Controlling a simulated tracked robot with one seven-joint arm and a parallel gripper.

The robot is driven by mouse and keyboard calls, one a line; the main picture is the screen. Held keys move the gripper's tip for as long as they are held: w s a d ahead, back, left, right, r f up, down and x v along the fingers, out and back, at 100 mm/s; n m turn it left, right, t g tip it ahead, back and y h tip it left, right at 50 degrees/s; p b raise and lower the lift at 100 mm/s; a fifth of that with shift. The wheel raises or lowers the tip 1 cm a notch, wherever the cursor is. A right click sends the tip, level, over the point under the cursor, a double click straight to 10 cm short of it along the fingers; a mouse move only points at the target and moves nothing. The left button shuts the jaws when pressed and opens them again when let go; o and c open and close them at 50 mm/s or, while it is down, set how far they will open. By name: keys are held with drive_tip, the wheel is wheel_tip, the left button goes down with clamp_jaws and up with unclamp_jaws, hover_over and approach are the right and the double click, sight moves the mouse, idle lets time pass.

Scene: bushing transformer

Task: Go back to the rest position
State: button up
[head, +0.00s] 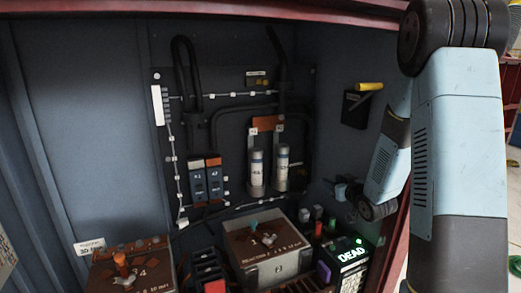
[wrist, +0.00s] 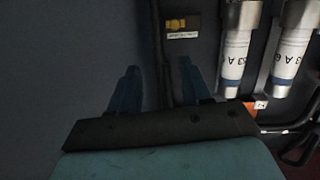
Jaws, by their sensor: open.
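My arm reaches in from the right of the head view, in front of the cabinet's right side. My gripper (head: 343,190) is small and dark there, near the right inner wall, right of the two grey cylinders. In the wrist view my gripper (wrist: 158,82) shows two blue fingers spread apart, with nothing between them but the dark panel and a black cable behind. The two labelled cylinders (wrist: 238,42) appear upside down to the right of the fingers and apart from them.
The open cabinet (head: 80,110) has a wired back panel with blue breakers (head: 207,182). A yellow-handled switch (head: 368,87) is on the right wall. Below stand a brown-topped box with a knob (head: 265,245), another box (head: 130,270) and a "DEAD" tester (head: 350,256). A red frame edges the opening.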

drive_tip(key=s+d+r+m+g+h, duration=0.1)
drive_tip(key=s+r+m+g+h, duration=0.3)
drive_tip(key=s+r, duration=0.9)
drive_tip(key=s+a+r+g, duration=0.2)
drive_tip(key=s+g, duration=0.1)
drive_tip(key=s, duration=0.8)
drive_tip(key=s+a+r+g, duration=0.1)
drive_tip(key=s+a+g, duration=0.1)
drive_tip(key=s, duration=1)
drive_tip(key=shift+s+a+r+g, duration=0.2)
drive_tip(key=shift+s+r+g, duration=0.05)
drive_tip(key=shift+r+g, duration=0.15)
